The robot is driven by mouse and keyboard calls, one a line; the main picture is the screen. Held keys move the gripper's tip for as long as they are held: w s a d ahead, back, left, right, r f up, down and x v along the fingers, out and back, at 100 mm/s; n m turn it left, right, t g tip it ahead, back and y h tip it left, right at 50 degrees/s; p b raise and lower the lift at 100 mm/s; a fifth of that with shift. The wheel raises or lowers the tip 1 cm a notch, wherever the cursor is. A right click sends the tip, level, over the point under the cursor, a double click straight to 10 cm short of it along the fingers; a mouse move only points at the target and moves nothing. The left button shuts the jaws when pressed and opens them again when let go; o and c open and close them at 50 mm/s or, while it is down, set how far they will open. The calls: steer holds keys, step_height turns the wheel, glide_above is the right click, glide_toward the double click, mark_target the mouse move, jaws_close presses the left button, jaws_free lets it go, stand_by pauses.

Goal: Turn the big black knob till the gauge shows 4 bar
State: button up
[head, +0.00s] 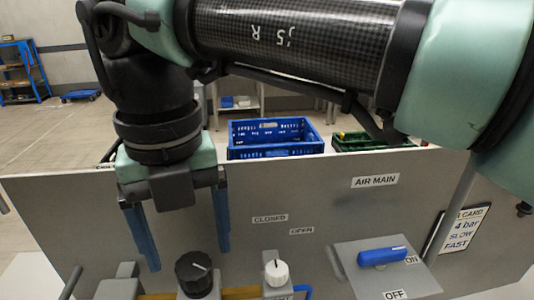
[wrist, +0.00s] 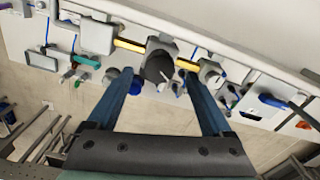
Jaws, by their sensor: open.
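In the wrist view the black knob (wrist: 158,67) shows between and beyond my fingertips. My gripper (head: 188,258) has two blue fingers, spread apart and empty, pointing down toward the knob. It also shows in the wrist view (wrist: 160,78). I cannot tell whether the fingers touch the knob; they do not appear closed on it. I cannot make out a gauge face or its reading in either view.
A smaller white knob (head: 277,272) stands right of the black one. A blue lever (head: 382,256) is mounted on a plate marked ON and OFF. Blue (head: 315,146) and green crates lie behind the panel. A yellow pipe (wrist: 131,45) runs beside the knob.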

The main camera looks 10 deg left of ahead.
mark_target(192, 265)
step_height(192, 265, up, 10)
steer(key=p, duration=0.7)
